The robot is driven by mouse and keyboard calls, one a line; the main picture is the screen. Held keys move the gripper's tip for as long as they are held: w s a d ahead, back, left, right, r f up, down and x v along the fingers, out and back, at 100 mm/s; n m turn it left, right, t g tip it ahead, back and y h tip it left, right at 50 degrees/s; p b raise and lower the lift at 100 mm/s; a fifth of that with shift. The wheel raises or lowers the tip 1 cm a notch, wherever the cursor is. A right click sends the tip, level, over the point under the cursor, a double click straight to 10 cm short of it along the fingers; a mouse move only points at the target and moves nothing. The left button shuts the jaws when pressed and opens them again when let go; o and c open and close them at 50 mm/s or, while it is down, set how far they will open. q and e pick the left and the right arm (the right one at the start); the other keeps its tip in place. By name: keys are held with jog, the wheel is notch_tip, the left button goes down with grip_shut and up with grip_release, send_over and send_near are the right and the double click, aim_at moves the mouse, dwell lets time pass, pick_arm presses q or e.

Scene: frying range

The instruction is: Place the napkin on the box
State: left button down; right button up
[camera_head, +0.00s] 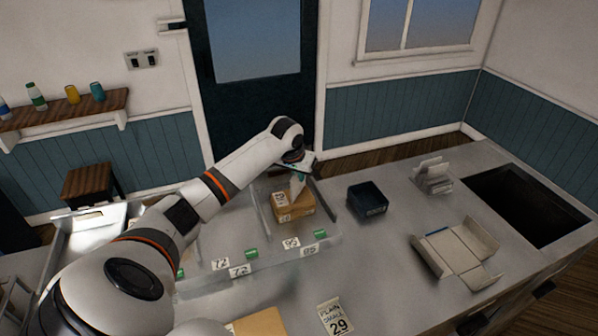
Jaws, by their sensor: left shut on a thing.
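A brown cardboard box (293,209) with white labels stands on the metal counter behind a clear low divider. My left gripper (299,170) is above the box, pointing down. It is shut on a small pale piece that looks like the napkin (297,184). The napkin hangs just over the box top; I cannot tell whether it touches the box. The fingertips are small and partly hidden. My right gripper is not in view.
A dark container (367,200) stands right of the box. A pale holder (433,177) and an unfolded cardboard piece (458,250) lie farther right, near a sink opening (528,207). A number 29 sign (336,317) is at the front. The counter's middle is clear.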

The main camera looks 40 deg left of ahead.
pick_arm(q)
jog(key=shift+s+d, duration=0.1)
jog(key=c, duration=1.6)
grip_release()
jog(key=shift+f, duration=0.1)
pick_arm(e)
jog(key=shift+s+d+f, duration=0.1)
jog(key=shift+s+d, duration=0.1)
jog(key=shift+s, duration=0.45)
